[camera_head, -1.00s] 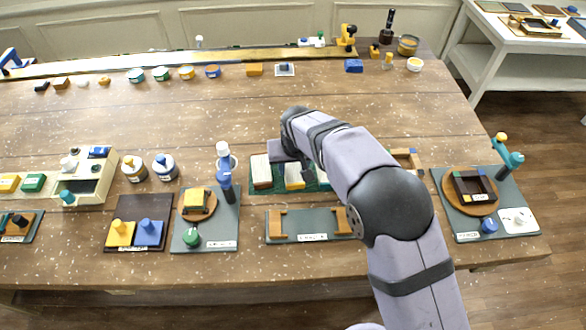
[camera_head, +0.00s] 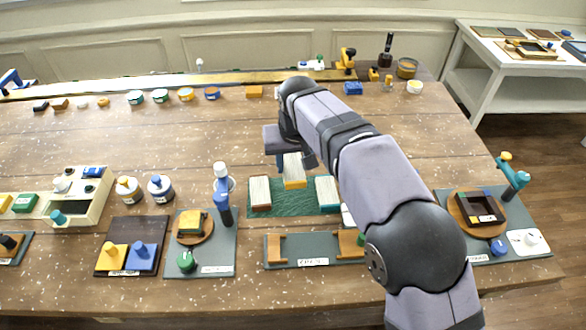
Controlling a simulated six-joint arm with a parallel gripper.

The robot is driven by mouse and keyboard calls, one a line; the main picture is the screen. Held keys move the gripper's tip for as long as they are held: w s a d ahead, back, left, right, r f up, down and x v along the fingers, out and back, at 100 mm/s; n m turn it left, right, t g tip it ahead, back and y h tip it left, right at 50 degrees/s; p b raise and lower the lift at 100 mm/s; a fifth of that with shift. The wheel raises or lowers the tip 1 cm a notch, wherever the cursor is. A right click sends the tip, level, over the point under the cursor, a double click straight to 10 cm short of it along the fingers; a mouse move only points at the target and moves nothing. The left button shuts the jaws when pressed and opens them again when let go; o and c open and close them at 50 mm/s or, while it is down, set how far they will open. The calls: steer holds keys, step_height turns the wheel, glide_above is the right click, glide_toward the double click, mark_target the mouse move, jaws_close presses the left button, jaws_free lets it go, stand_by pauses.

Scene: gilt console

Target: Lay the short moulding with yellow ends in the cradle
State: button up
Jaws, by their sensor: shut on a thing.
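The short moulding with yellow ends (camera_head: 294,173) is pale on top with a yellow end facing the camera. My gripper (camera_head: 294,160) is shut on it and holds it around the back edge of the green mat (camera_head: 290,204), apparently raised. The cradle (camera_head: 312,245) is a dark grey board with two wooden supports and a white label, in front of the mat. It looks empty between the supports. My arm passes over its right end and hides part of it.
A red-ended moulding (camera_head: 260,193) and a blue-ended moulding (camera_head: 327,192) lie on the mat at either side.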

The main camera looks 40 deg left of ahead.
steer(key=w+d+r+m+p, duration=0.2)
steer(key=w+d+r+p, duration=0.1)
steer(key=d+r, duration=0.4)
steer(key=s+d+f+n+g, duration=0.2)
steer(key=s+n, duration=0.4)
steer(key=n, duration=0.3)
steer(key=s+d+f+n+g+p, duration=0.1)
steer(key=s+d+f+n, duration=0.3)
steer(key=n, duration=0.6)
step_height(320, 180, down, 2)
steer(key=shift+s+g, duration=0.8)
steer(key=shift+s, duration=0.35)
steer(key=shift+f, duration=0.15)
steer(key=shift+f+b, duration=2.4)
steer(key=shift+f, duration=1.25)
